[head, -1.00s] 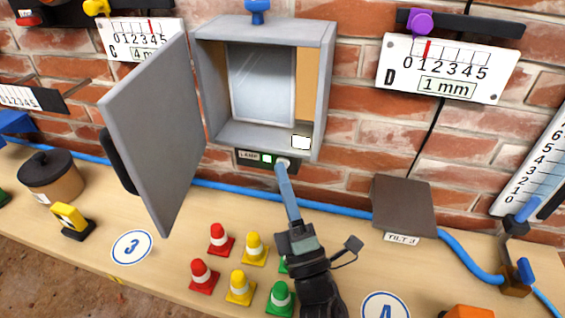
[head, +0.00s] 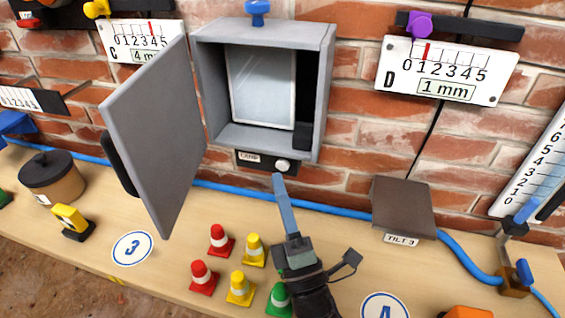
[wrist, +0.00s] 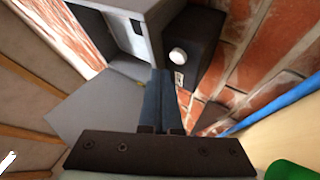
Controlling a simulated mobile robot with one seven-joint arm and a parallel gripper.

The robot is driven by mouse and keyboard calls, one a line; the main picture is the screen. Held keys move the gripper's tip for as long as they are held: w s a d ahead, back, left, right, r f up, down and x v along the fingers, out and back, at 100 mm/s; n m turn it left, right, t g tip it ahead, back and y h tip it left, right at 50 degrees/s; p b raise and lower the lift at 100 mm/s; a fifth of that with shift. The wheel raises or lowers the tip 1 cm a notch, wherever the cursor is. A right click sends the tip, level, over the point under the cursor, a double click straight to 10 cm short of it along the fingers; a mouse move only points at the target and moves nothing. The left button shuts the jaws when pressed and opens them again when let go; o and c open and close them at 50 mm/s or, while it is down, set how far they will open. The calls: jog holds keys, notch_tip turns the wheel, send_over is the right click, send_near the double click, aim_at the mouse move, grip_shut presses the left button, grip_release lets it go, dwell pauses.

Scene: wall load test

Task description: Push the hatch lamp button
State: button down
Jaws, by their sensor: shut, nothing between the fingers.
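The hatch is a grey wall box (head: 322,100) with its door (head: 158,135) swung open to the left. Under it is a dark panel marked LAMP (head: 250,158) with a round white button (head: 283,166). The button also shows in the wrist view (wrist: 178,56). My gripper (head: 278,177) is shut and empty, its blue fingers pointing up at the panel. The tip is just below the button and looks apart from it. The inside of the box is unlit, with a dark block (head: 303,136) at its lower right. No lit indicator shows on the panel.
Red, yellow and green cones (head: 240,288) stand on the bench below, close to my arm. A blue hose (head: 340,211) runs along the wall foot. A brown tilt plate (head: 403,207) is to the right. Gauge D (head: 445,70) hangs at upper right.

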jog(key=shift+s+a+p, duration=0.1)
jog(key=shift+s+a, duration=0.15)
jog(key=shift+s, duration=0.6)
jog(key=shift+s+a+p, duration=0.15)
jog(key=shift+s+a, duration=0.05)
jog(key=shift+s, duration=0.6)
jog(key=shift+s+a+p, duration=0.1)
jog(key=shift+s+a, duration=0.15)
jog(key=shift+s, duration=0.6)
jog(key=w+d+r+m+t+h+p, duration=0.1)
jog(key=d+r+m+t+h+p, duration=0.15)
jog(key=r+m+h, duration=0.75)
jog(key=w+d+r+m+t+y+p, duration=0.1)
jog(key=d+r+m+t+p, duration=0.15)
jog(key=r, duration=1.55)
jog(key=s+a+r+m+p, duration=0.1)
jog(key=s+r+m, duration=0.2)
jog(key=r, duration=0.4)
jog(key=s+a+r+m+p, duration=0.1)
jog(key=s+r+m, duration=0.2)
jog(key=r, duration=0.4)
jog(key=s+a+r+m+y+p, duration=0.1)
jog(key=s+r+m, duration=0.2)
jog(key=r, duration=0.4)
jog(key=shift+s+a+r+m+g+p, duration=0.2)
jog(key=shift+s+m+g+p, duration=0.1)
jog(key=shift+m, duration=0.55)
